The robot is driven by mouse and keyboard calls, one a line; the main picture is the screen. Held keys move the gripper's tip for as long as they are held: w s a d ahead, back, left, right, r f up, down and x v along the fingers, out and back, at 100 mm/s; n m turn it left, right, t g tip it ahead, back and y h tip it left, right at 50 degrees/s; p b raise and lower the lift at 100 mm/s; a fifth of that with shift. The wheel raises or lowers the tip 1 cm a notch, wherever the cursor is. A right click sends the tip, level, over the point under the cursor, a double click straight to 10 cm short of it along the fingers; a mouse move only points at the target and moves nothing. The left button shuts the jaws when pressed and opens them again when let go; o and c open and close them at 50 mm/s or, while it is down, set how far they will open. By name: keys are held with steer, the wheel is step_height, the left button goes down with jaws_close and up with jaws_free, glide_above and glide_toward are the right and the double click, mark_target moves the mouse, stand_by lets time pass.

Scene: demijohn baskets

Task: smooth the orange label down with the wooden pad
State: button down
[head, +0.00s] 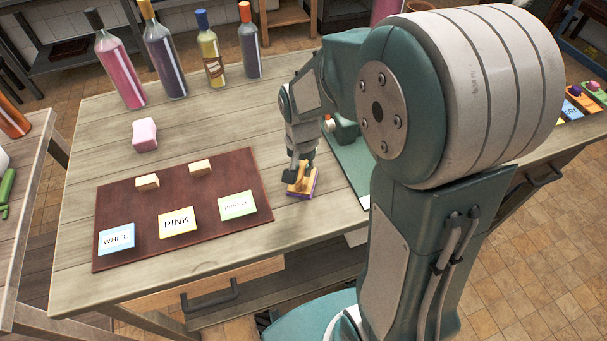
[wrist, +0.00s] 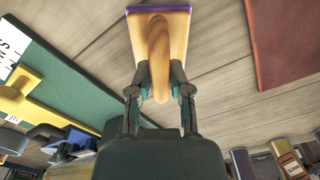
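My gripper (head: 300,166) points down at the table beside the right edge of the brown mat. It is shut on the handle of the wooden pad (head: 302,190), which has a purple underside. In the wrist view the fingers sit on both sides of the pad's raised wooden handle (wrist: 158,55). The pad is at or just above the tabletop; I cannot tell if it touches. A small orange card (head: 583,103) lies at the far right of the head view, with a dark piece on it; I cannot tell whether it is the orange label.
The brown mat (head: 245,165) bears WHITE, PINK and green-edged cards and two small wooden blocks (head: 200,168). A pink sponge (head: 145,135) lies behind it. Several bottles (head: 165,60) stand along the back edge. A green board (head: 352,160) lies right of my gripper, partly hidden by my arm.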

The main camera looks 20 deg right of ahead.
mark_target(302, 168)
steer(key=shift+r, duration=2)
